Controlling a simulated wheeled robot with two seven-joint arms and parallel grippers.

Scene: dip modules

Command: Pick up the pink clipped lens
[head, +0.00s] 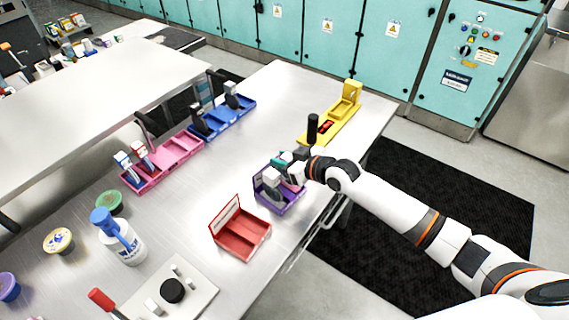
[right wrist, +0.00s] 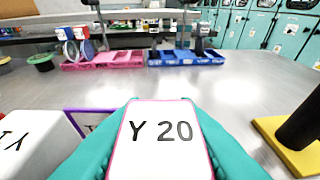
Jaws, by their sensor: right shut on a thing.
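My right gripper (head: 283,160), with teal fingers, is shut on a white piece with a pink edge, the pink clipped lens (right wrist: 168,140), marked "Y 20". In the right wrist view it stands upright between the teal fingers (right wrist: 165,135). In the head view the gripper is at the far side of the purple tray (head: 291,207) and mostly hides what it holds. Whether the lens clears the tray cannot be told. Another white piece (head: 270,178) stands in the purple tray; a white piece marked "Y" also shows at left in the right wrist view (right wrist: 32,140). My left gripper is not in view.
An empty red tray (head: 240,240) lies in front. A yellow stand with a black post (head: 313,128) is just beyond the gripper. Pink (head: 178,154) and blue (head: 225,118) trays holding pieces are farther left. A white bottle (head: 125,245) stands at left. The table middle is clear.

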